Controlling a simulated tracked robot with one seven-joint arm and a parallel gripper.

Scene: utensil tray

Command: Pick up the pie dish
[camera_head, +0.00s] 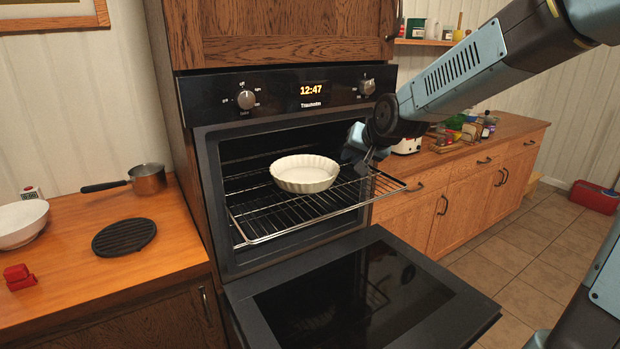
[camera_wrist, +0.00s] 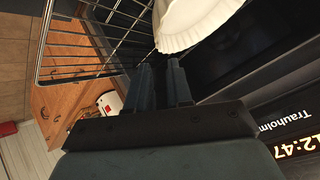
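The pie dish (camera_head: 305,173) is white, round and fluted. It sits upright on the pulled-out wire oven rack (camera_head: 262,226), and it looks empty. In the wrist view the pie dish (camera_wrist: 200,16) is at the top, with its fluted rim just beyond my fingertips. My gripper (camera_head: 362,167) is at the right side of the dish, above the rack, close to the rim. In the wrist view my gripper (camera_wrist: 160,65) has its two fingers a little apart with a gap between them. I cannot tell whether a finger touches the rim.
The oven door (camera_head: 355,295) is folded down below the rack. The oven's control panel (camera_head: 290,95) is above. A left counter holds a saucepan (camera_head: 148,179), a black trivet (camera_head: 124,237) and a white bowl (camera_head: 22,222). A toaster (camera_head: 407,145) stands on the right counter.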

